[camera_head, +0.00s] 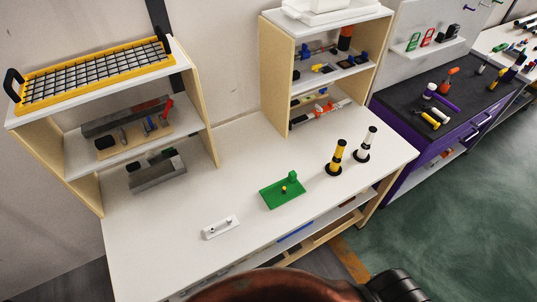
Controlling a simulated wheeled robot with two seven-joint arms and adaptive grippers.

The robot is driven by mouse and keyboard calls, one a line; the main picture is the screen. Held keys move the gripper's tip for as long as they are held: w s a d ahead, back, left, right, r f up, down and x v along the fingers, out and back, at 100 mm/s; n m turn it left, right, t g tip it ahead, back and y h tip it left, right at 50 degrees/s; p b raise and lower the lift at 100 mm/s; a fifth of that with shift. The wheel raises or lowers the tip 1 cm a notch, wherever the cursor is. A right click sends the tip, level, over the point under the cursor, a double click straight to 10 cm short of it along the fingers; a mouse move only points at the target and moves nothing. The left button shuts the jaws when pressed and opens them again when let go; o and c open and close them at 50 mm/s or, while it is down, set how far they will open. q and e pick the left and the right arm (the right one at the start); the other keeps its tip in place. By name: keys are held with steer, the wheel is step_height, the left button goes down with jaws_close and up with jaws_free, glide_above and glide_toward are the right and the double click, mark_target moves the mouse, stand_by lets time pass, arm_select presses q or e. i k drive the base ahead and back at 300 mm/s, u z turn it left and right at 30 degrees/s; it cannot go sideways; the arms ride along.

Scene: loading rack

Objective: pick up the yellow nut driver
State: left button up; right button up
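An upright yellow and black tool (336,157), likely the yellow nut driver, stands on the right part of the white table (240,180). It has a round black base. A similar white and black tool (366,145) stands upright just to its right, apart from it. Nothing covers the yellow tool. Neither of my grippers is in view.
A green tray (282,192) and a white block (220,227) lie in front and left. Shelves (209,115) stand at the back left, holding a yellow-edged rack (95,75); others (277,90) stand behind the tools. A purple cabinet (395,115) is right.

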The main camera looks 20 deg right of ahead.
mark_target(341, 143)
steer(key=u, duration=0.25)
steer(key=k, duration=1.1)
steer(key=z, duration=1.75)
